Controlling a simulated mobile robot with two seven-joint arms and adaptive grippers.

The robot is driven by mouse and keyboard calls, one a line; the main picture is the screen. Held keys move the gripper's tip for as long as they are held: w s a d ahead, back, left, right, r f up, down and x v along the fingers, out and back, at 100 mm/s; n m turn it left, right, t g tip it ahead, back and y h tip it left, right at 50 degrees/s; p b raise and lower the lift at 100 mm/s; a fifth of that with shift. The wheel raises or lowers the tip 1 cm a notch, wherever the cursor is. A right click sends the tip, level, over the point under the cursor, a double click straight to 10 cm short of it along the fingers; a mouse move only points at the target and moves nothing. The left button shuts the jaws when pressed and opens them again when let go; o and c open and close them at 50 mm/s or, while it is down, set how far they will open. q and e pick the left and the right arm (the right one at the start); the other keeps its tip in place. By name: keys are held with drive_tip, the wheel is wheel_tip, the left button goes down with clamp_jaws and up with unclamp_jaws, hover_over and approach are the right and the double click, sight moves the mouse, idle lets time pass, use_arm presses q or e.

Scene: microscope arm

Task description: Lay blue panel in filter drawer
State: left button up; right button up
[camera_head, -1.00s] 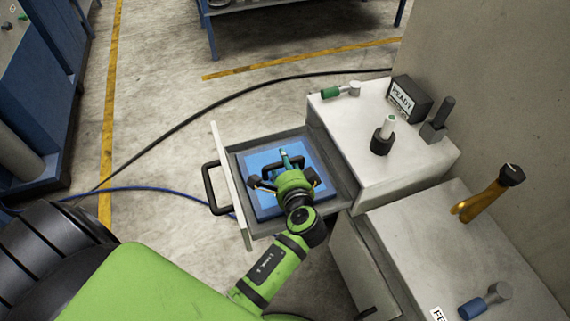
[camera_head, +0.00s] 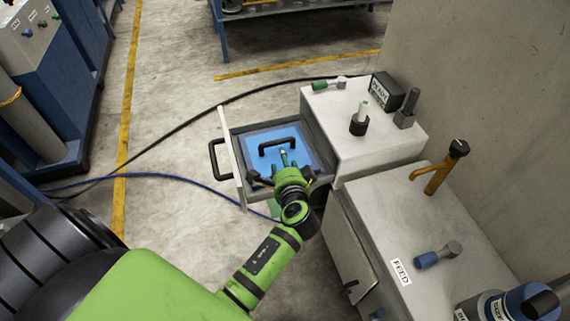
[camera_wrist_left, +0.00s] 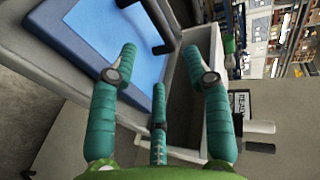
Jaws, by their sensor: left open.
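The blue panel (camera_head: 257,162) with a black bar handle (camera_head: 278,142) lies in the pulled-out grey filter drawer (camera_head: 232,152). It looks flat, within the drawer walls. My left gripper (camera_head: 284,158) is open and empty over the panel's near edge, apart from the handle, and its wrist covers the drawer's near side. In the left wrist view, the spread teal fingers (camera_wrist_left: 165,75) show with nothing between them. The panel (camera_wrist_left: 120,30) and part of its handle appear beyond them, beside the drawer wall (camera_wrist_left: 182,75). My right gripper is not in view.
The white cabinet (camera_head: 365,140) right of the drawer carries a dark READY box (camera_head: 387,92) and small knobs. A nearer bench (camera_head: 400,230) holds a yellow lever (camera_head: 438,175) and a blue-handled tool (camera_head: 435,256). Cables cross the floor at left, which is otherwise open.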

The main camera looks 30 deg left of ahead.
use_arm(q)
drive_tip(key=shift+d+f+h, duration=0.15)
drive_tip(key=shift+d+h, duration=0.1)
drive_tip(key=shift+h, duration=0.05)
drive_tip(key=s+d+f+n+h, duration=0.3)
drive_tip(key=d+f+h, duration=0.5)
drive_tip(key=d+f, duration=0.15)
drive_tip(key=s+f+g, duration=0.2)
drive_tip(key=s+f, duration=0.4)
drive_tip(key=f, duration=0.5)
drive_tip(key=s+a+f+n+g, duration=0.1)
drive_tip(key=s+f+g, duration=0.1)
drive_tip(key=s+f, duration=0.4)
drive_tip(key=s+a+f+n+g, duration=0.1)
drive_tip(key=s+f, duration=0.6)
drive_tip(key=s, duration=0.9)
drive_tip(key=s+a+f+n+g, duration=0.2)
drive_tip(key=s+f+g, duration=0.3)
drive_tip(key=s, duration=0.6)
drive_tip(key=shift+s+a+f, duration=0.35)
drive_tip(key=shift+a+f, duration=0.35)
drive_tip(key=shift+f, duration=0.2)
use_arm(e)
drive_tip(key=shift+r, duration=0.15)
